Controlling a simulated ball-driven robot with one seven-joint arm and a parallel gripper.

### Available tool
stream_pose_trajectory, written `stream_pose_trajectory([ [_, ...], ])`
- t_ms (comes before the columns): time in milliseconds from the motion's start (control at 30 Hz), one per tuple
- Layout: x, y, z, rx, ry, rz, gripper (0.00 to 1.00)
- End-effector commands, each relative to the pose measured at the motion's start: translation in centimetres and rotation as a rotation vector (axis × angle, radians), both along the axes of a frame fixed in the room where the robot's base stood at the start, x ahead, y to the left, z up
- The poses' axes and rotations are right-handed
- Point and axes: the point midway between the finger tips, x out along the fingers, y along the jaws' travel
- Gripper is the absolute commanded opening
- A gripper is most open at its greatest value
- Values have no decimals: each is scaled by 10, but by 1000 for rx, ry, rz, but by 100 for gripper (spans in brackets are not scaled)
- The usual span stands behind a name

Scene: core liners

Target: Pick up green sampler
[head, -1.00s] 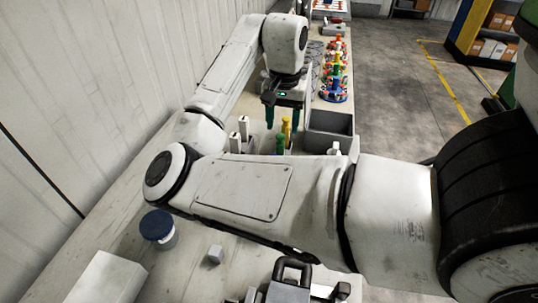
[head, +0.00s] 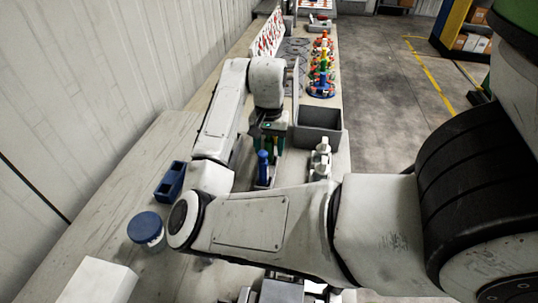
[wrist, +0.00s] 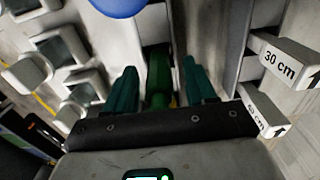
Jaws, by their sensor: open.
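The green sampler (wrist: 159,82) stands between my gripper's two teal fingers in the wrist view, with a gap visible on each side. My gripper (wrist: 160,68) is open around it. In the head view my gripper (head: 269,143) is down among the samplers, and the green sampler is hard to tell from the fingers. A blue sampler (head: 263,163) stands just in front of the gripper; its rounded blue top (wrist: 118,6) shows at the upper edge of the wrist view. A bit of yellow shows behind the green sampler, mostly hidden by my gripper.
White blocks marked 30 cm (wrist: 286,60) and 60 cm (wrist: 265,112) lie right of the fingers. A grey bin (head: 318,128) stands right of the gripper. A blue holder (head: 170,181) and a blue-lidded jar (head: 146,228) are at left. A colourful stack (head: 321,70) stands farther back.

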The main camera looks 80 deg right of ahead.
Motion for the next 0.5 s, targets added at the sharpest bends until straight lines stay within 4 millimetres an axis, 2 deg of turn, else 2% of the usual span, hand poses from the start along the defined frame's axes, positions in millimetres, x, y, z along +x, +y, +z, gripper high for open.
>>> stream_pose_trajectory([
  [100,0,0,0,0,0,0,54],
  [500,0,0,0,0,-1,0,16],
])
